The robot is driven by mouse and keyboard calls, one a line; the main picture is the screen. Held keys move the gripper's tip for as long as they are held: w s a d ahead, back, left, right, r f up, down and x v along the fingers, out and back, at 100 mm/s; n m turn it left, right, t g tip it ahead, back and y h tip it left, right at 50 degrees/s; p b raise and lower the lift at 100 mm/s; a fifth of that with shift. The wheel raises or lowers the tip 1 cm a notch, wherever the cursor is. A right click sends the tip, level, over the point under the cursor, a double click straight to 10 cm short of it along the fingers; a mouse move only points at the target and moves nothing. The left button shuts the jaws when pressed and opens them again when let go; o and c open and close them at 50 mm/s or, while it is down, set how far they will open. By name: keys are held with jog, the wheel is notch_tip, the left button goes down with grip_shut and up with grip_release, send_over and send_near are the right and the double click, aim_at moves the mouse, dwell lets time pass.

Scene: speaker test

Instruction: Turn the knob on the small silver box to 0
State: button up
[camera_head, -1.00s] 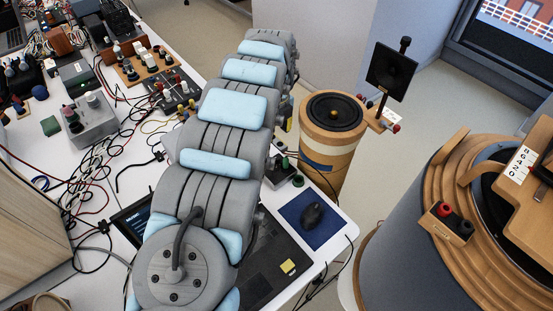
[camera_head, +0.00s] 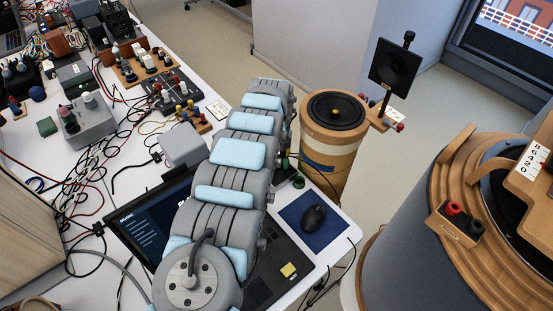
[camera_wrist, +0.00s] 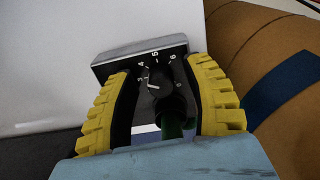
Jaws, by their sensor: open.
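The small silver box (camera_wrist: 140,54) is in the upper middle of the wrist view, with a black dial face carrying white numbers, of which 3, 4, 5 and 6 are readable. Its dark knob (camera_wrist: 160,88) has a white pointer line aimed left, near or just below the 3. My gripper (camera_wrist: 162,70) is open, with one yellow ribbed finger on each side of the knob; I cannot tell whether either touches it. A dark green part shows below the knob. In the head view my arm hides the gripper and most of the box area.
In the head view a round wooden speaker (camera_head: 335,110) stands right of the table end. A laptop (camera_head: 155,222), a mouse (camera_head: 313,217) on a blue mat (camera_head: 293,208) and a grey box (camera_head: 184,146) surround my arm. Cables and test gear crowd the left.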

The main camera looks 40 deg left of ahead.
grip_shut()
jog(key=shift+r+p, duration=0.15)
jog(key=shift+p, duration=0.3)
jog(key=n+p, duration=0.2)
jog(key=n, duration=0.1)
jog(key=shift+d+r+p, duration=0.1)
jog(key=shift+p, duration=0.25)
jog(key=shift+f+n+p, duration=0.2)
jog(key=shift+n+p, duration=0.8)
jog(key=shift+n, duration=1.2)
